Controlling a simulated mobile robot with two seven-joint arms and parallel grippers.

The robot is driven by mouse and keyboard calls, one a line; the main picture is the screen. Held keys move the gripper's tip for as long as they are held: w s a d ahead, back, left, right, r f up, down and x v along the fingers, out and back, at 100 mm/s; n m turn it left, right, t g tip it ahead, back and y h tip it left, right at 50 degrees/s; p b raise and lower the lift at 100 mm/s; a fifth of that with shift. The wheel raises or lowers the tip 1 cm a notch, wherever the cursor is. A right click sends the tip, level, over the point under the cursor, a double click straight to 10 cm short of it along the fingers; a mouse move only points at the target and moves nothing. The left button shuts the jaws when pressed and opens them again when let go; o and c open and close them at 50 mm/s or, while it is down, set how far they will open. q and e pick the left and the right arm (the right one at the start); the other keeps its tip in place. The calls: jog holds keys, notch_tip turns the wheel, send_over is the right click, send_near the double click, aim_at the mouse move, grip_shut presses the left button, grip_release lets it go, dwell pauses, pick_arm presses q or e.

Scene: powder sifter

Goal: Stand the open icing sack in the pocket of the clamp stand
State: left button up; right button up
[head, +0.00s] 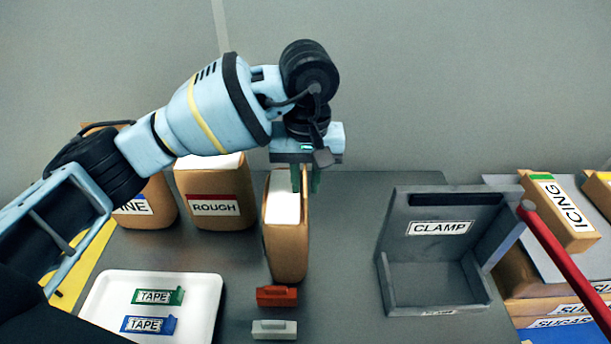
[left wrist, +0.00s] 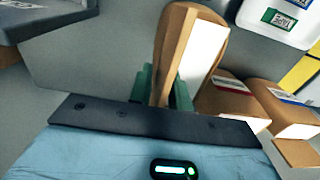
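The open sack (head: 285,247), brown with a white top, stands near the middle of the table; no label on it shows. My left gripper (head: 306,180) comes down at its far end. Its green fingers straddle the sack's right-hand brown wall and look closed against it. The left wrist view shows the sack (left wrist: 172,45) with brown wall between the fingers (left wrist: 163,92). I cannot tell whether the sack is lifted. The grey clamp stand (head: 430,270), labelled CLAMP, stands to the right with an empty pocket. My right gripper is not in view.
A ROUGH sack (head: 214,200) and a partly hidden sack (head: 155,200) stand at back left. A white tray (head: 205,310) holds TAPE pieces. Red (head: 277,296) and grey (head: 274,329) clips lie before the sack. A red bar (head: 565,265) slants beside the stand. A closed ICING sack (head: 570,238) lies right.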

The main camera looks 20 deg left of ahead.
pick_arm(q)
jog(key=shift+o, duration=0.6)
notch_tip(320, 180, up, 12)
jog(key=shift+d+r, duration=0.1)
jog(key=shift+o, duration=0.4)
